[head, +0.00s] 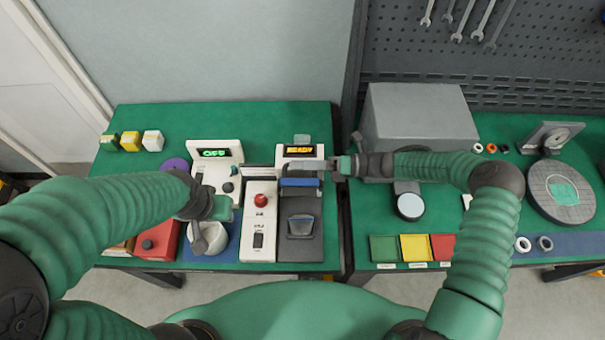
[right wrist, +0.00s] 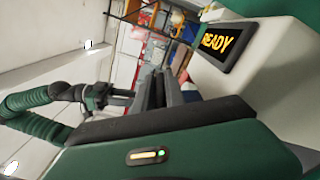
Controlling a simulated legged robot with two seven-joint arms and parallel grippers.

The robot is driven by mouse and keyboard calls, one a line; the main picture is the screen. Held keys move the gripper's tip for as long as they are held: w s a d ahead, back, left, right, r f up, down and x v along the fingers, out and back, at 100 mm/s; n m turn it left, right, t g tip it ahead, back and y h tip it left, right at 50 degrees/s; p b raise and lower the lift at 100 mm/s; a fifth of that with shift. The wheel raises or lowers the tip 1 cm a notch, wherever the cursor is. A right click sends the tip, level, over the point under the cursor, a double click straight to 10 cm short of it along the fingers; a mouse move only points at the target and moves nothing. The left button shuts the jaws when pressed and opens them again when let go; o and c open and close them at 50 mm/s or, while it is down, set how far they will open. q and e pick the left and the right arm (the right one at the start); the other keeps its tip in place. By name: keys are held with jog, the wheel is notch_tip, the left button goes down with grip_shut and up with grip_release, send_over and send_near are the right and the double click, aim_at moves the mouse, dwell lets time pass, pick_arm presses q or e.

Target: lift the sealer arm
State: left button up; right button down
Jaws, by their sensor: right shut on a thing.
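The sealer (head: 301,240) is a dark grey unit on the green bench with a blue bar (head: 300,182) across its upper part. Its white rear housing has a lit READY display (head: 299,150), also large at the right of the right wrist view (right wrist: 216,42). My right gripper (head: 318,166) reaches in from the right, just in front of that display, and is shut on the sealer arm; its fingers hide the exact contact. Its dark fingers also show in the right wrist view (right wrist: 157,92). My left gripper (head: 202,235) is over a white bowl; its jaw gap is unclear.
A white box with a red button (head: 261,200) stands left of the sealer. A device reading OFF (head: 214,153) is further left. A grey case (head: 420,115) and coloured trays (head: 415,247) are on the right bench. The left bench's back is mostly clear.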

jog(key=shift+w+a+f+b, duration=0.1)
jog(key=shift+w+f+b, duration=0.2)
jog(key=shift+w, duration=0.4)
jog(key=shift+f, duration=0.1)
